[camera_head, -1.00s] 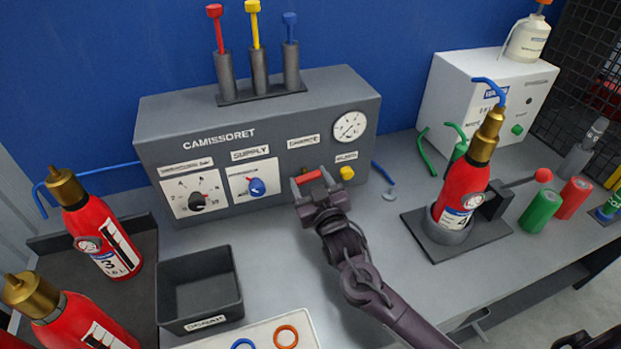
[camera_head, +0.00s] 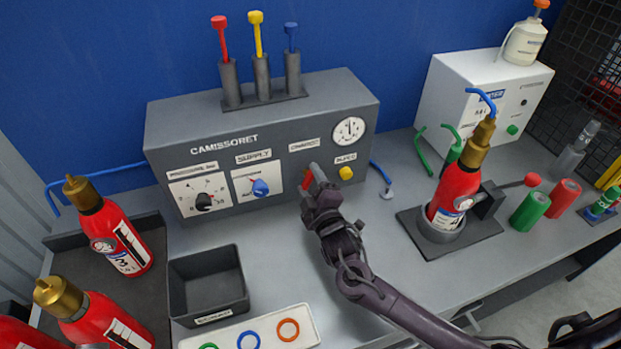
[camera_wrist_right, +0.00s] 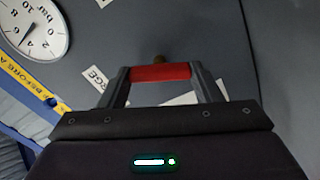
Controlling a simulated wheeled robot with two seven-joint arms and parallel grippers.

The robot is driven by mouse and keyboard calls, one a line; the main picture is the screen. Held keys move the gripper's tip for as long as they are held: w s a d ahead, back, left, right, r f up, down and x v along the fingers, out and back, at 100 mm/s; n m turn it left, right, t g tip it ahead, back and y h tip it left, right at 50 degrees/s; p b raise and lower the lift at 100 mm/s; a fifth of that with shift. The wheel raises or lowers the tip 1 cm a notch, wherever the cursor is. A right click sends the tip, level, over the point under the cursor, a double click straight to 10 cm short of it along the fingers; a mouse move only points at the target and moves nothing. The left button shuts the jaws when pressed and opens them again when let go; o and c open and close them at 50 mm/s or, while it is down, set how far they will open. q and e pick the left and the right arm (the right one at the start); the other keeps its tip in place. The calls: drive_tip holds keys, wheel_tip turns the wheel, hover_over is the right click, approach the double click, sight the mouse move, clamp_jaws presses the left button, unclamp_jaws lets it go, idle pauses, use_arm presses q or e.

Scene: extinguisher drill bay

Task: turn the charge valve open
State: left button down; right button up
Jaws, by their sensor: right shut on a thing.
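The charge valve's red handle (camera_head: 306,180) is on the front of the grey panel box (camera_head: 260,150), below the charge label (camera_head: 303,145). My right gripper (camera_head: 313,184) is shut on this handle and hides part of it in the head view. In the right wrist view the red handle (camera_wrist_right: 160,72) spans the gap between the fingers of my right gripper (camera_wrist_right: 161,84), touching both. A brass-coloured stub shows behind it. In the head view the handle and jaws stand near upright. My left gripper is not in view.
A pressure gauge (camera_head: 349,131) and yellow button (camera_head: 346,173) are right of the valve; a blue supply knob (camera_head: 260,187) is left. A red extinguisher (camera_head: 457,190) stands in a holder at right. An empty dark bin (camera_head: 208,285) sits at front left.

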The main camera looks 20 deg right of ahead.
drive_tip(key=n+p, duration=0.1)
drive_tip(key=n, duration=0.3)
drive_tip(key=shift+n+p, duration=0.4)
idle(0.4)
drive_tip(key=o, duration=1)
drive_tip(key=shift+s+f, duration=0.2)
drive_tip(key=shift+s, duration=0.35)
drive_tip(key=s+b, duration=0.1)
drive_tip(key=s, duration=0.5)
drive_tip(key=shift+s+r, duration=0.15)
drive_tip(key=shift+s, duration=0.2)
